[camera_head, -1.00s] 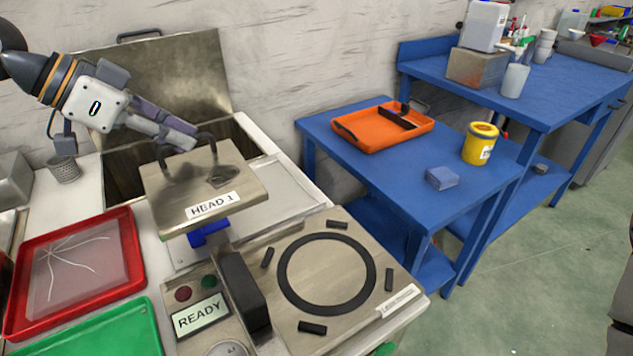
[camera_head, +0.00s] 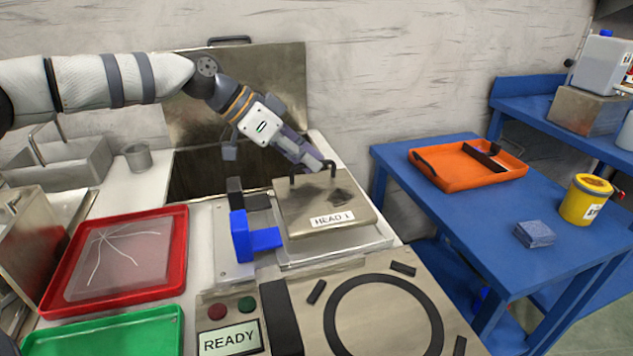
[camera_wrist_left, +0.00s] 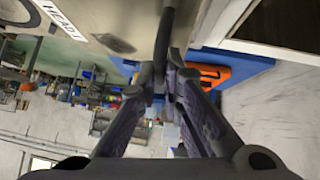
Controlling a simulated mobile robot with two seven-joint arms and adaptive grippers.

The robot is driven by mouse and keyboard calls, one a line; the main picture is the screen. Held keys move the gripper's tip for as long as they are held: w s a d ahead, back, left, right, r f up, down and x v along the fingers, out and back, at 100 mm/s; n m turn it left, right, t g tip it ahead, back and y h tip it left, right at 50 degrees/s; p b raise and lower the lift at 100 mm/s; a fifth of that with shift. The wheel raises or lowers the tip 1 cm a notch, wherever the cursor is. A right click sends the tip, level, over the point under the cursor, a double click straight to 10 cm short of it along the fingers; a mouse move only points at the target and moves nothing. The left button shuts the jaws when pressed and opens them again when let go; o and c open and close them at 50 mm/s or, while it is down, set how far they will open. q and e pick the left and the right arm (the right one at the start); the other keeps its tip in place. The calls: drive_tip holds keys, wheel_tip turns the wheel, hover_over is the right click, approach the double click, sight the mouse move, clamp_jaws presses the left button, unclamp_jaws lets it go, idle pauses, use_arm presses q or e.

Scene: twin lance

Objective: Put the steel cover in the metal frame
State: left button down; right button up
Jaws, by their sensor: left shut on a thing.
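The steel cover (camera_head: 300,205), a flat square plate labelled HEAD 1 with a dark handle, is in the middle of the head view. My left gripper (camera_head: 322,166) is shut on the handle from above. In the left wrist view the fingers (camera_wrist_left: 168,82) close around the dark handle bar, with the cover (camera_wrist_left: 105,15) at the top edge. The metal frame (camera_head: 375,243), a pale silver rim, shows below and around the front and right of the cover. The cover hides most of it, and I cannot tell whether they touch. My right gripper is out of view.
A blue block and bracket (camera_head: 255,240) stands close left of the cover. A machine top with a black ring (camera_head: 337,310) and READY panel (camera_head: 230,339) is in front. A red tray (camera_head: 175,235) lies left, an open bin with raised lid (camera_head: 270,100) behind, a blue table (camera_head: 460,215) right.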

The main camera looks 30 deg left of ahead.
sight(310, 176)
use_arm(q)
drive_tip(key=shift+w+a+f, duration=0.15)
drive_tip(key=shift+w+f, duration=0.1)
drive_tip(key=f, duration=0.2)
drive_tip(key=f+b, duration=0.1)
drive_tip(key=shift+w+a+f, duration=0.15)
drive_tip(key=shift+w+f, duration=0.15)
drive_tip(key=shift+r, duration=0.15)
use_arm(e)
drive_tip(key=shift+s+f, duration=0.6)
use_arm(q)
drive_tip(key=c, duration=1.7)
unclamp_jaws()
